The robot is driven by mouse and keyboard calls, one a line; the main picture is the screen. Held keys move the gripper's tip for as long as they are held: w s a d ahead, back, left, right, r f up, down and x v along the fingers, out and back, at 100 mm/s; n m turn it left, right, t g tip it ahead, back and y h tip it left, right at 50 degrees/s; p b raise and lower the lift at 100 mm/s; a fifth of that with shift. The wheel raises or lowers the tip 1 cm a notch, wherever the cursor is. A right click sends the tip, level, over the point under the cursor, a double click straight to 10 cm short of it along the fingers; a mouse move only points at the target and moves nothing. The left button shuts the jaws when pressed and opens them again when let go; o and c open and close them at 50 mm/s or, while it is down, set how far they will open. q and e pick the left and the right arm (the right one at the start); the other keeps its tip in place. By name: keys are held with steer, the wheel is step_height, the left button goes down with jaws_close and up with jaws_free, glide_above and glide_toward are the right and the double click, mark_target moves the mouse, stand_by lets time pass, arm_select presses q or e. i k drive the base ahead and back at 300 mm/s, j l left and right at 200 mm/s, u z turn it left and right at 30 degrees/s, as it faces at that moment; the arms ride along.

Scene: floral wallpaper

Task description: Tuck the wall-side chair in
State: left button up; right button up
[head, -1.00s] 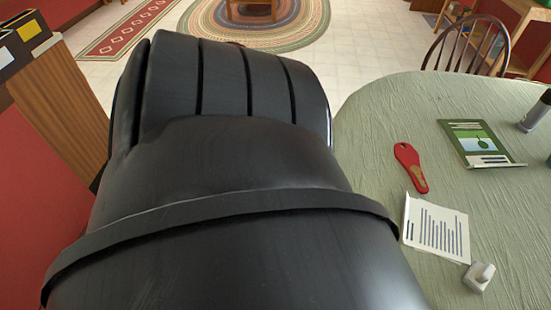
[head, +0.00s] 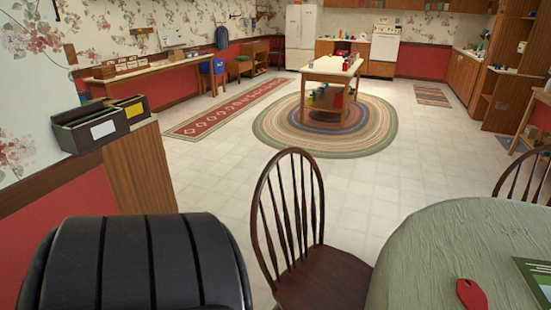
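A dark brown wooden chair (head: 322,277) with a curved spindle back stands in the middle foreground of the head view. Its back is at the left and its seat extends right to the edge of the round table (head: 430,245), which has a pale green cloth. The front of the seat is hidden by the table. A second, similar chair (head: 525,178) shows partly at the right edge, behind the table. Neither gripper is in view.
A wooden cabinet end (head: 140,170) with dark file boxes (head: 95,128) stands at the left wall. Pale tiled floor (head: 200,180) is open behind the chair. An island table (head: 330,72) stands on an oval rug (head: 270,125). A red object (head: 471,294) lies on the round table.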

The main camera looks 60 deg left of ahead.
mark_target(324, 277)
steer(key=i+l+u, duration=0.2)
steer(key=u, duration=1.65)
